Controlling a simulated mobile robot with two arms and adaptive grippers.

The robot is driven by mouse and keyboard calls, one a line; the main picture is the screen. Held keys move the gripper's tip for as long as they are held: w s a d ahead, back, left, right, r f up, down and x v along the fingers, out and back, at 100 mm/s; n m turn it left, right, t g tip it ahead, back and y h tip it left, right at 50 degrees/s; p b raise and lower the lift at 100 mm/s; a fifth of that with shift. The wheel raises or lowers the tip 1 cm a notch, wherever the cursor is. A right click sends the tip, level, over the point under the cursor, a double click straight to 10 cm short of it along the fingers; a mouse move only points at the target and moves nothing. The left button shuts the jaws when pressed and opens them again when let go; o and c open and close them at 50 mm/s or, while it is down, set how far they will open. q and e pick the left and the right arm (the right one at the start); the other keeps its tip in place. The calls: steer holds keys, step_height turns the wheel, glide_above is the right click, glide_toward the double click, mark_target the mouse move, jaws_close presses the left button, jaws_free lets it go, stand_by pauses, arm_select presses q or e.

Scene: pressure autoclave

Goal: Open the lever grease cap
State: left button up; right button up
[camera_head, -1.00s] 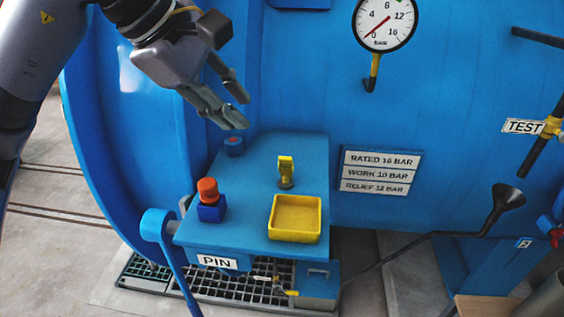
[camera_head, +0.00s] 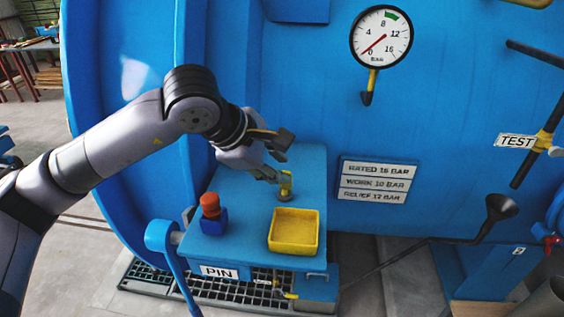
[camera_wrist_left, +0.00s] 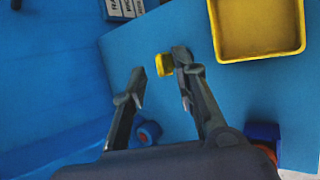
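The yellow lever grease cap (camera_head: 286,183) stands upright on a small grey base on the blue shelf, behind the yellow tray. My left gripper (camera_head: 277,157) is over the shelf at the cap, its fingers open. In the left wrist view, the yellow cap (camera_wrist_left: 164,65) lies between the open fingertips, close to the right-hand finger and apart from the left-hand one. Whether a finger touches the cap, I cannot tell. My right gripper is not in view.
A yellow tray (camera_head: 293,247) sits at the shelf's front. A blue block with a red-orange top (camera_head: 211,206) stands to the left. The blue shelf (camera_head: 240,238) is clear between them. The blue vessel wall (camera_head: 300,90) rises behind, with a gauge (camera_head: 381,36) and rating plates (camera_head: 377,181).

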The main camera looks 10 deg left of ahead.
arm_select(q)
steer(key=shift+x, duration=1.35)
steer(key=shift+c, duration=0.3)
jaws_close()
steer(key=shift+r, duration=0.1)
